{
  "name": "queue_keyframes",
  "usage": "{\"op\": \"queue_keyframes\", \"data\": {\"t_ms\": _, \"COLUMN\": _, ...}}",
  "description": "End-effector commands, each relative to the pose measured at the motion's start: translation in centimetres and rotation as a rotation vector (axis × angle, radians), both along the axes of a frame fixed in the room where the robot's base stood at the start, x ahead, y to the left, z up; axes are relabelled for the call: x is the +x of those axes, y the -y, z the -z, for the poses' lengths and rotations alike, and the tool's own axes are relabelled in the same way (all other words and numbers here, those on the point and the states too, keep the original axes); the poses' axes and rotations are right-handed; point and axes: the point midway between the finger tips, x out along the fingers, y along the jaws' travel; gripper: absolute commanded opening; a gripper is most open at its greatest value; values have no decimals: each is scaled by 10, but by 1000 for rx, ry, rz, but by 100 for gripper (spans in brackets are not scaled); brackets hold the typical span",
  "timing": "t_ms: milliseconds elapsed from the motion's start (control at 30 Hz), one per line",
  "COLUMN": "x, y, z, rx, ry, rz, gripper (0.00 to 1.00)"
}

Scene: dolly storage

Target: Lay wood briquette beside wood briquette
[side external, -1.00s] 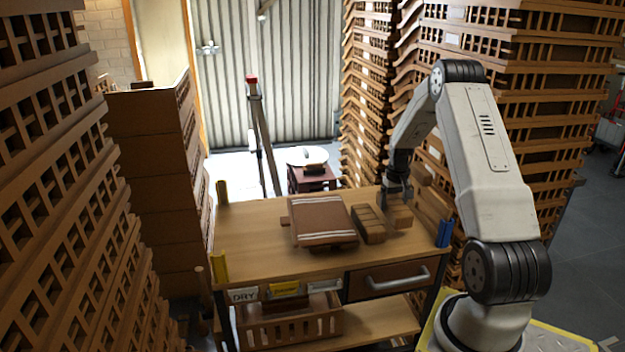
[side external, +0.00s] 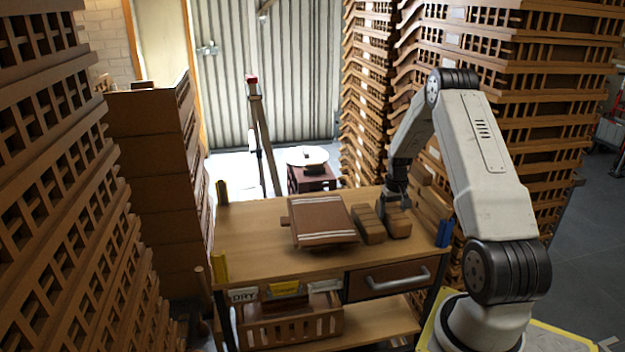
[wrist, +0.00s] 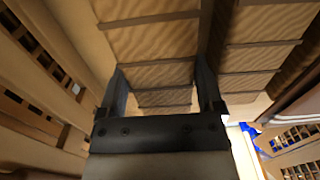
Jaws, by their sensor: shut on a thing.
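One wood briquette (side external: 368,225) lies on the wooden cart top, right of a brown board with white stripes. A second, segmented wood briquette (side external: 399,226) is just to its right, roughly parallel, with a narrow dark gap between them. My gripper (side external: 395,203) is shut on this right briquette from above, at its far part. In the wrist view my gripper (wrist: 162,80) has one finger on each side of the held briquette (wrist: 155,40). The other briquette (wrist: 255,55) runs alongside at the right. Whether the held briquette fully rests on the top is hard to tell.
The brown striped board (side external: 322,218) lies left of the briquettes. The cart top (side external: 250,240) is clear at its left. Blue posts (side external: 444,233) and yellow posts (side external: 219,266) stand at its edges. Tall crate stacks (side external: 520,110) crowd the right side.

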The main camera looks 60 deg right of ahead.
Motion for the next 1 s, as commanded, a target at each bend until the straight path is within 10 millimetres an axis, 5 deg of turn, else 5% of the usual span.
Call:
{"op": "queue_keyframes", "data": {"t_ms": 800, "x": 0, "y": 1, "z": 9, "rx": -1, "ry": 1, "rz": 0, "gripper": 0}}
{"op": "queue_keyframes", "data": {"t_ms": 833, "x": 0, "y": 1, "z": 9, "rx": -1, "ry": 1, "rz": 0, "gripper": 88}}
{"op": "queue_keyframes", "data": {"t_ms": 900, "x": 0, "y": 1, "z": 9, "rx": -1, "ry": 1, "rz": 0, "gripper": 100}}
{"op": "queue_keyframes", "data": {"t_ms": 1000, "x": 0, "y": 0, "z": 9, "rx": -1, "ry": 1, "rz": 0, "gripper": 100}}
